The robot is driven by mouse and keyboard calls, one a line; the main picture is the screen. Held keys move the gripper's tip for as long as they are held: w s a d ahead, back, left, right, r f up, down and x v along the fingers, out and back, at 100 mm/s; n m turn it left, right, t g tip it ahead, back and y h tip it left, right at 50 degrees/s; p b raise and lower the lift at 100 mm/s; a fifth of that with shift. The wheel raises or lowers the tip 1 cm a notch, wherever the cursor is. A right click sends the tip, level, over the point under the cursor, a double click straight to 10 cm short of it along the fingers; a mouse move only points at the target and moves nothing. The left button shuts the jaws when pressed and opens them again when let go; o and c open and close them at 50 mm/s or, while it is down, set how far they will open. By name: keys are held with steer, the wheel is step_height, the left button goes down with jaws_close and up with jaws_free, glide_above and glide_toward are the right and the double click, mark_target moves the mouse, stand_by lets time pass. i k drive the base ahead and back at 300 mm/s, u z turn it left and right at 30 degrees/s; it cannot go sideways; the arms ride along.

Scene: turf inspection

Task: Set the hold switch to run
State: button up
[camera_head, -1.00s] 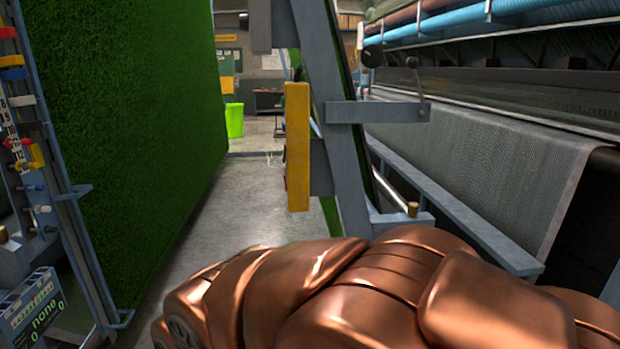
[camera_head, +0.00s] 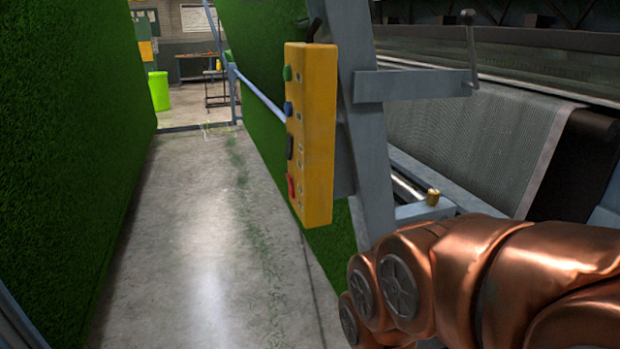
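A yellow control box (camera_head: 319,135) is fixed to a grey upright frame post, right of the picture's middle. Its left face carries a green button (camera_head: 287,73), a blue button (camera_head: 288,109), a dark control (camera_head: 289,147) and a red control (camera_head: 291,187), with small unreadable labels. A black lever or handle (camera_head: 313,28) sticks up at the top of the box. I cannot tell which of these is the hold switch or how it is set. My copper-coloured arm fills the lower right. My gripper is out of view.
A concrete aisle (camera_head: 190,230) runs ahead between a green turf wall (camera_head: 65,130) on the left and more turf behind the post. The grey machine frame (camera_head: 405,86) with a crank blocks the right. A lime green bin (camera_head: 159,91) and a table (camera_head: 200,57) stand far ahead.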

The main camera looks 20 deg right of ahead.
mark_target(292, 191)
steer(key=k, duration=0.65)
steer(key=u, duration=0.45)
steer(key=i, duration=0.5)
steer(key=u, duration=1)
steer(key=i, duration=0.75)
steer(key=u, duration=0.15)
